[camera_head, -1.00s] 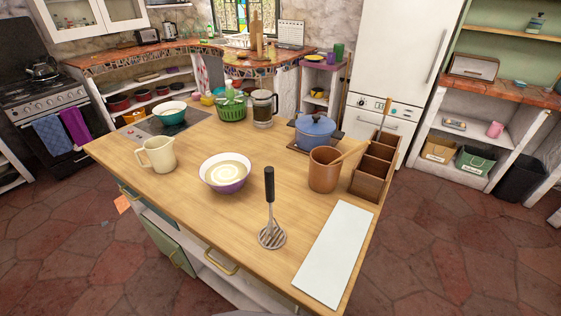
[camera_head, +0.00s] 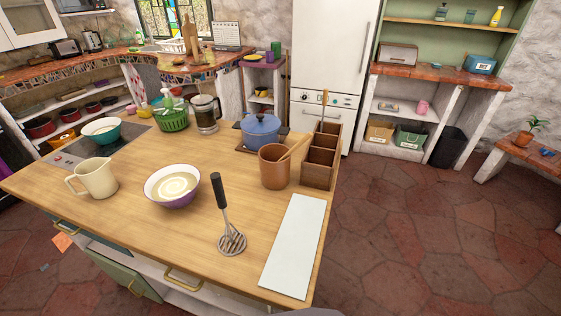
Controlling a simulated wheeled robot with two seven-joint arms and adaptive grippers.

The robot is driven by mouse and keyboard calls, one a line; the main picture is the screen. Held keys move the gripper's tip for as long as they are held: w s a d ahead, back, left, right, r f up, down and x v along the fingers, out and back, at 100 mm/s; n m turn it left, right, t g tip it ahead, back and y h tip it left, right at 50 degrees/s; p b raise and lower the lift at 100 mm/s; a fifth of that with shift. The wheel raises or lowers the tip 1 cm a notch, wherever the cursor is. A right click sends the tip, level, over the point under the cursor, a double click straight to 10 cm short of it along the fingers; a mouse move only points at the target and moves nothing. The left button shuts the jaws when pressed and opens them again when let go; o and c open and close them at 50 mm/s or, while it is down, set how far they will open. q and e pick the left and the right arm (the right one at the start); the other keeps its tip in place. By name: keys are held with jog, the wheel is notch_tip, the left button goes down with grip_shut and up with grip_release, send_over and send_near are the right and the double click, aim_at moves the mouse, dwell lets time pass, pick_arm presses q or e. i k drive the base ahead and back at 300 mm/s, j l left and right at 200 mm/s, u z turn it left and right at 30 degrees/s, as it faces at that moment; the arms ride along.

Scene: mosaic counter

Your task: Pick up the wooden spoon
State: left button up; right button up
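A light wooden handle (camera_head: 297,146), which looks like the wooden spoon, leans to the right out of a brown crock (camera_head: 274,168) on the wooden counter (camera_head: 130,222). Its lower end is hidden inside the crock. A second thin wooden handle (camera_head: 323,106) stands upright in the dark wooden caddy (camera_head: 317,180) just right of the crock; what it belongs to is hidden. Neither of my grippers is in view.
A white board (camera_head: 293,245) lies at the counter's right front. A black-handled masher (camera_head: 226,215) stands left of it. A cream-and-purple bowl (camera_head: 172,200), cream jug (camera_head: 95,180) and blue pot (camera_head: 261,128) are also on the counter. Floor is open at right.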

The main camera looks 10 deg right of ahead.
aim_at(306, 138)
jog(key=k+j+z, duration=0.2)
jog(key=k+j, duration=0.15)
jog(key=j, duration=0.2)
jog(key=k+j+z, duration=0.2)
jog(key=k+j, duration=0.25)
